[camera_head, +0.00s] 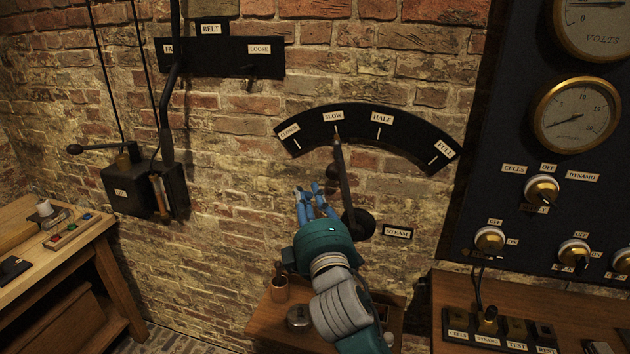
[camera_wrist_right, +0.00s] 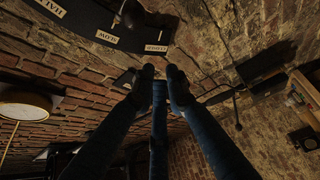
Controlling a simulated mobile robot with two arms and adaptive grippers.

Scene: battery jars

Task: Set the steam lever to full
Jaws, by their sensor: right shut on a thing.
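The steam lever (camera_head: 345,185) is a dark bar on the brick wall, with its round pivot at the lower end. Its upper tip points at the SLOW mark on the curved black plate (camera_head: 405,125), which reads CLOSED, SLOW, HALF, FULL from left to right. In the wrist view the gripper's dark fingertips (camera_wrist_right: 163,78) are close together below the plate (camera_wrist_right: 105,35). My left gripper is not in view.
A dark panel with gauges (camera_head: 577,115) and knobs stands at the right. A small wooden table (camera_head: 262,322) with a cup and jar is below the lever. A belt lever plate (camera_head: 220,57) is at the upper left. Bare wall lies between plate and panel.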

